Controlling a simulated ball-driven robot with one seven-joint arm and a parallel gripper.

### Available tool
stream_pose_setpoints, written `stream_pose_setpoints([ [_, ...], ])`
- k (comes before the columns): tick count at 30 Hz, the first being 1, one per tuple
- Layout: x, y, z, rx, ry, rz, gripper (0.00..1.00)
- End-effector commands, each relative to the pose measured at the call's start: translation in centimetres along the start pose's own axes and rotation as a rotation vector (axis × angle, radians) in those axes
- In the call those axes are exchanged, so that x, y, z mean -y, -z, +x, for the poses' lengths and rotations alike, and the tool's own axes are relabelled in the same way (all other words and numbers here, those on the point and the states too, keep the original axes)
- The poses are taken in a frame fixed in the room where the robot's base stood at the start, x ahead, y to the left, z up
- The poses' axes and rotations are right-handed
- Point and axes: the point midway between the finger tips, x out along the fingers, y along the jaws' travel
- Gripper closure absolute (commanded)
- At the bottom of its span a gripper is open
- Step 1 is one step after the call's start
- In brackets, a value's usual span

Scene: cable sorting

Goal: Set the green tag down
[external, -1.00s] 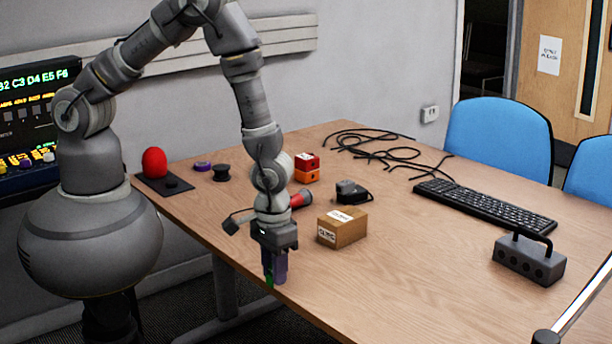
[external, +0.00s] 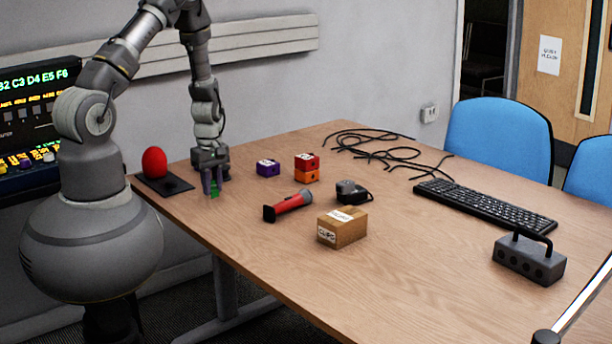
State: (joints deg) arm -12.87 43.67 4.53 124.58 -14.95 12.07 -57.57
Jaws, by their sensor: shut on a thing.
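My gripper (external: 213,187) is at the left side of the table, between the black pad with the red egg-shaped thing and the purple block. It is shut on the green tag (external: 215,191), and only a small green part shows between the fingertips. The tag is low, close to the table top (external: 400,270). I cannot tell whether it touches the wood.
The red egg-shaped thing (external: 154,162) stands on its black pad (external: 179,185) to the left. A purple block (external: 268,168), an orange block (external: 306,176) under a red one (external: 307,162), a red flashlight (external: 292,204) and a cardboard box (external: 342,228) lie rightward. The front tabletop is clear.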

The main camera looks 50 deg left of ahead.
Motion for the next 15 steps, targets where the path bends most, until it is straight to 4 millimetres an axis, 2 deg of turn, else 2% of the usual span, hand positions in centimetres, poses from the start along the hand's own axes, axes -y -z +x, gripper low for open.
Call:
stream_pose_setpoints([
  [5, 0.3, 0.9, 0.0, 0.000, 0.000, -0.033, 1.00],
  [8, -0.6, 1.2, 0.2, 0.000, -0.001, -0.032, 1.00],
  [11, -2.9, 1.9, 0.6, -0.002, -0.003, -0.029, 1.00],
  [15, -7.2, 3.4, 1.2, -0.002, -0.004, -0.029, 1.00],
])
